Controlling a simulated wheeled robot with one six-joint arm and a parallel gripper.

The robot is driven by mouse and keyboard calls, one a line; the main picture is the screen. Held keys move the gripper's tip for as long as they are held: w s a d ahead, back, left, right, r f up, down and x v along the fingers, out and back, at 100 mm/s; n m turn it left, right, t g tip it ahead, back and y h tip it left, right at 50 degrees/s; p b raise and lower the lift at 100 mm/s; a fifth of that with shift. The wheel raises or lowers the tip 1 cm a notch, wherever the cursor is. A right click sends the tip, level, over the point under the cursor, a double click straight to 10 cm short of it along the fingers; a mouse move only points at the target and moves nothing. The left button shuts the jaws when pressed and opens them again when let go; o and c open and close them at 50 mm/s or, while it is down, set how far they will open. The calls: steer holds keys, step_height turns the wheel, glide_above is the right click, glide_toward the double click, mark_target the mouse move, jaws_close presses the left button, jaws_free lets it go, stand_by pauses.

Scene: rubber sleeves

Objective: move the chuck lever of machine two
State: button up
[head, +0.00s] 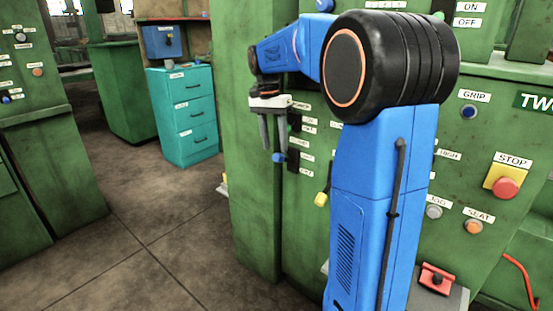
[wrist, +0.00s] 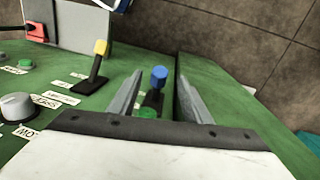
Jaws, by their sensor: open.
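Machine two is a green cabinet (head: 252,170) with a "TWO" sign (head: 532,101). A lever with a blue knob (head: 279,157) sits on its panel, and the knob also shows in the wrist view (wrist: 159,74) between my fingers. A second lever with a yellow knob (head: 321,199) is lower right of it; it stands to the left in the wrist view (wrist: 100,48). I cannot read which label says chuck. My gripper (head: 273,146) is open, its fingers on either side of the blue knob in the wrist view (wrist: 160,68). Contact is not visible.
A red stop button (head: 505,187) is at the right. A teal drawer cabinet (head: 185,115) stands back left, with clear floor (head: 150,220) in front.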

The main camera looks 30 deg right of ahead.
mark_target(276, 155)
steer(key=shift+s+d+f, duration=0.1)
steer(key=shift+s+f, duration=0.1)
steer(key=shift+f, duration=1.3)
steer(key=shift+s+d+f, duration=0.1)
steer(key=shift+s+f, duration=0.05)
steer(key=shift+f, duration=1.3)
steer(key=shift+a, duration=0.1)
jaws_close()
